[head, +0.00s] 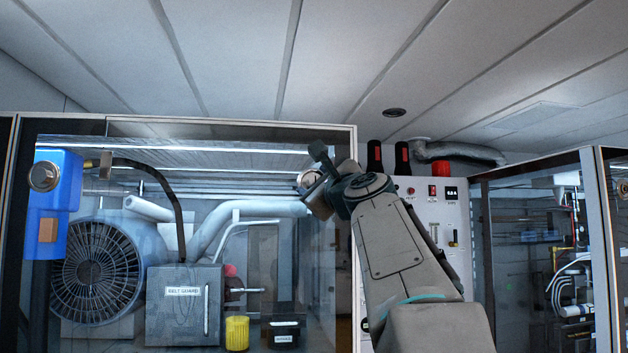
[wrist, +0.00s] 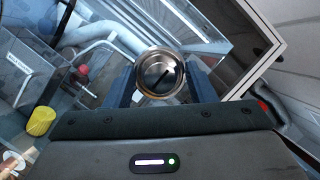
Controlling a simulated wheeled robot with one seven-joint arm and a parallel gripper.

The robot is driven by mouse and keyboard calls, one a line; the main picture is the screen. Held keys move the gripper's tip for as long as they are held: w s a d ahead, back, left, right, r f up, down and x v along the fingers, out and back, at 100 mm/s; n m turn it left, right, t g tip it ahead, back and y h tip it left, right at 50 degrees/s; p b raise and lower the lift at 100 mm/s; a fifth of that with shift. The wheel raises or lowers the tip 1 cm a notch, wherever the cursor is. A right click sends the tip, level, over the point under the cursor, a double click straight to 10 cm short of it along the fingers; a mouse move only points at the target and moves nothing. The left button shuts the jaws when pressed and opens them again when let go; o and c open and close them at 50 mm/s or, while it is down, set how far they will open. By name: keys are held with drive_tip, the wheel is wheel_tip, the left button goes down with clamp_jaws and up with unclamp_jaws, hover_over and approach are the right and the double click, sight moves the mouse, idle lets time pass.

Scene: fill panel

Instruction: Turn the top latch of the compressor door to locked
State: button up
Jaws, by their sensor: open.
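The top latch is a round metal knob with a dark pointer line on its face. It shows in the wrist view (wrist: 159,73) between my two fingers, and its edge shows in the head view (head: 307,178) behind my fingers. The compressor door is a clear glass panel with a pale frame (head: 240,124); the latch sits near its upper right corner. My gripper (head: 317,172) is open, with one finger on each side of the knob. In the wrist view (wrist: 161,87) I cannot tell whether the fingers touch it.
Behind the glass are a large fan (head: 97,268), a belt guard box (head: 184,305), pipes and a yellow cap (head: 237,333). A blue unit (head: 55,205) stands at the left. A white control panel (head: 432,215) with switches stands right of the door, close behind my arm.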

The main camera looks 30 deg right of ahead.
drive_tip(key=c, duration=1)
drive_tip(key=shift+o, duration=0.2)
drive_tip(key=shift+n, duration=0.4)
drive_tip(key=n+g+p, duration=0.1)
drive_tip(key=n+g, duration=0.1)
drive_tip(key=n, duration=0.3)
drive_tip(key=n+g, duration=0.1)
drive_tip(key=n, duration=0.5)
drive_tip(key=n+g+y+p, duration=0.1)
drive_tip(key=n+g, duration=0.1)
drive_tip(key=n, duration=0.3)
drive_tip(key=shift+d+r+n+g+p, duration=0.1)
drive_tip(key=shift+n+g+p, duration=0.2)
drive_tip(key=shift+n+p, duration=0.1)
